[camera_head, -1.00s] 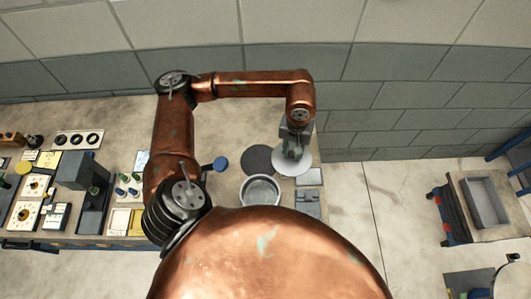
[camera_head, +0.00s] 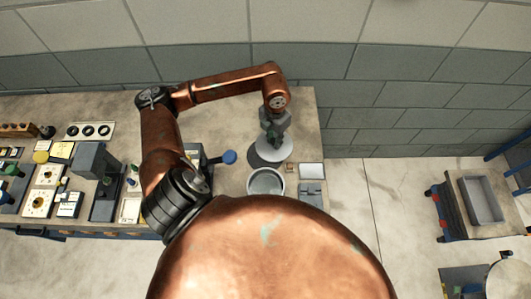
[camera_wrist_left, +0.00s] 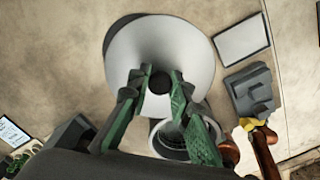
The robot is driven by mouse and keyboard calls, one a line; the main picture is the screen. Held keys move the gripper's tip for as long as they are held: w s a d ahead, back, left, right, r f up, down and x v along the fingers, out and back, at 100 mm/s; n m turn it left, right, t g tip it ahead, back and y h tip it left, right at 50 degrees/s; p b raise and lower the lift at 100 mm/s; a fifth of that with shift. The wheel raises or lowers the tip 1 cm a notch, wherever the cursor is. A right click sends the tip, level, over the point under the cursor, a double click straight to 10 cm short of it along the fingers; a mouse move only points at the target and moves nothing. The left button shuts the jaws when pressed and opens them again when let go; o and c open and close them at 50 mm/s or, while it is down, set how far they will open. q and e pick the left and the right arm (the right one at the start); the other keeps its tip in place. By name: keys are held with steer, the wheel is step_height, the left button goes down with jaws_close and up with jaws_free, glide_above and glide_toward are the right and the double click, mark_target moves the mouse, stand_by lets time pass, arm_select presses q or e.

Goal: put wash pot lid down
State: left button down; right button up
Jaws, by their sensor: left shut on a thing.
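The wash pot lid (camera_head: 276,154) is a pale grey disc, also large in the wrist view (camera_wrist_left: 180,45). My left gripper (camera_head: 273,138) is shut on the lid's dark knob; its green fingers (camera_wrist_left: 155,93) stand on both sides of it. The lid is over a dark round mat (camera_head: 254,160) on the bench and covers most of it. I cannot tell whether the lid touches the mat. The wash pot (camera_head: 266,182), a round grey open vessel, stands just in front; the fingers partly hide it in the wrist view (camera_wrist_left: 172,148). My right gripper is out of view.
A pale flat plate (camera_head: 312,171) and a grey block (camera_head: 311,189) lie right of the pot, near the bench's right edge. A blue round knob (camera_head: 229,157) is to the left. Several instruments crowd the bench's left. A wall stands behind.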

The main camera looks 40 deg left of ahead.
mark_target(265, 141)
arm_select(q)
steer(key=n, duration=0.2)
steer(key=a+n, duration=0.1)
steer(key=n, duration=0.1)
steer(key=s+a+n, duration=0.1)
steer(key=n, duration=0.1)
steer(key=shift+a+n+p, duration=0.25)
steer(key=shift+n+p, duration=0.05)
steer(key=shift+p, duration=0.05)
steer(key=shift+a+n, duration=0.2)
steer(key=shift+n, duration=0.4)
steer(key=shift+a+n, duration=0.1)
steer(key=shift+n, duration=0.3)
steer(key=shift+s+a+f, duration=0.1)
steer(key=shift+f, duration=0.25)
step_height(265, 141, down, 5)
steer(key=shift+f+p, duration=0.1)
steer(key=shift+p, duration=0.45)
step_height(265, 141, down, 4)
steer(key=shift+f+p, duration=0.1)
steer(key=shift+p, duration=0.2)
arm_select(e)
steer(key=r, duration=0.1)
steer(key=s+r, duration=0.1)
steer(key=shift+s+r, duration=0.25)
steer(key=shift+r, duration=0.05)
